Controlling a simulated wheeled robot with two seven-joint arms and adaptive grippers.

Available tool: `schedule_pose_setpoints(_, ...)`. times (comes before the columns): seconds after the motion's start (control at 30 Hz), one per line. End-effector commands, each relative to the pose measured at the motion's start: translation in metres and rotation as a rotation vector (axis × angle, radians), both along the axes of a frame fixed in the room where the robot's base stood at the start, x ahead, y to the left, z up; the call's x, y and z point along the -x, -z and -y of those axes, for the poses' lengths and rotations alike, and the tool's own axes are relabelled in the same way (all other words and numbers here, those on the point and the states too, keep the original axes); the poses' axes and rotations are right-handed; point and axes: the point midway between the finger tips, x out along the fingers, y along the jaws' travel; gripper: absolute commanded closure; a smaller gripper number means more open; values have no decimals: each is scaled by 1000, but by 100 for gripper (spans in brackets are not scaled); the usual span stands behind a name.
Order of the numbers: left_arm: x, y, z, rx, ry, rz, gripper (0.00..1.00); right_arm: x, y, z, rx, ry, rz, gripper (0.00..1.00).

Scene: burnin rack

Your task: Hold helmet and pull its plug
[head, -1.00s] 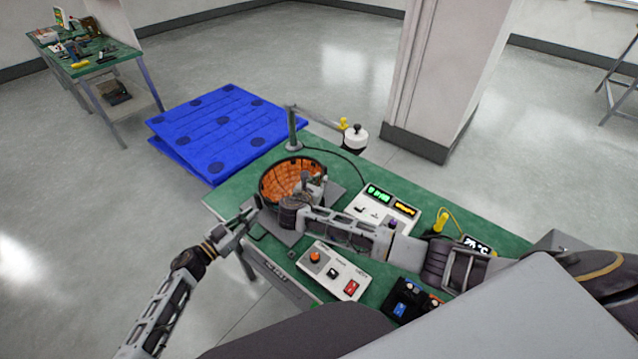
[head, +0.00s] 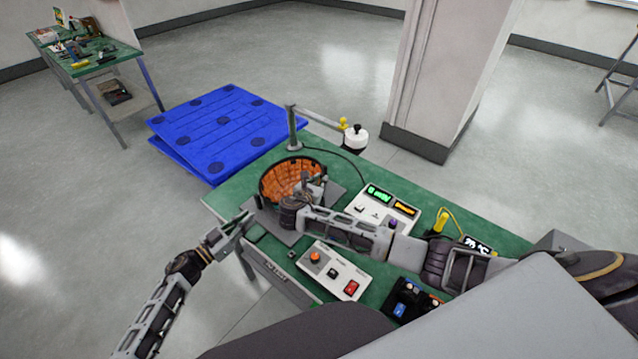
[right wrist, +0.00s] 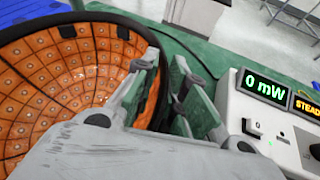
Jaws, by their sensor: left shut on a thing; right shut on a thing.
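The helmet (head: 280,175) is a dark bowl with an orange tiled inside, open side up, on a grey plate on the green bench. It fills the left of the right wrist view (right wrist: 60,75). My right gripper (head: 310,182) is at its right rim; in the right wrist view its fingers (right wrist: 165,85) are on either side of the rim, shut on it. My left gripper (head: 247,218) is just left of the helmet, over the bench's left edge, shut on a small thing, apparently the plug. The fingers hide most of it.
A meter box (head: 375,215) reading 0 mW stands right of the helmet. A control box (head: 333,271) with an orange knob and red switch is nearer. A post with an arm (head: 292,130) stands behind. Blue pallets (head: 215,125) lie on the floor beyond the bench.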

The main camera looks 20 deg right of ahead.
Motion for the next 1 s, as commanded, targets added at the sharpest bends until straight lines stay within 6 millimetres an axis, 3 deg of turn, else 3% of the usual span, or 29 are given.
schedule_pose_setpoints(0.03, 0, 0, 0, 0, 0, 0, 100, 1, 2, -1, 1, -2, -5, 83)
schedule_pose_setpoints(0.2, 0, 0, 0, 0, 0, 0, 100, 1, 1, 0, 0, -1, -3, 61)
schedule_pose_setpoints(0.67, 0, 0, 0, 0, 0, 0, 100, 3, -1, -3, 0, -1, -1, 61)
schedule_pose_setpoints(1.0, 0, 0, 0, 0, 0, 0, 100, 24, -13, -24, -3, -2, -1, 61)
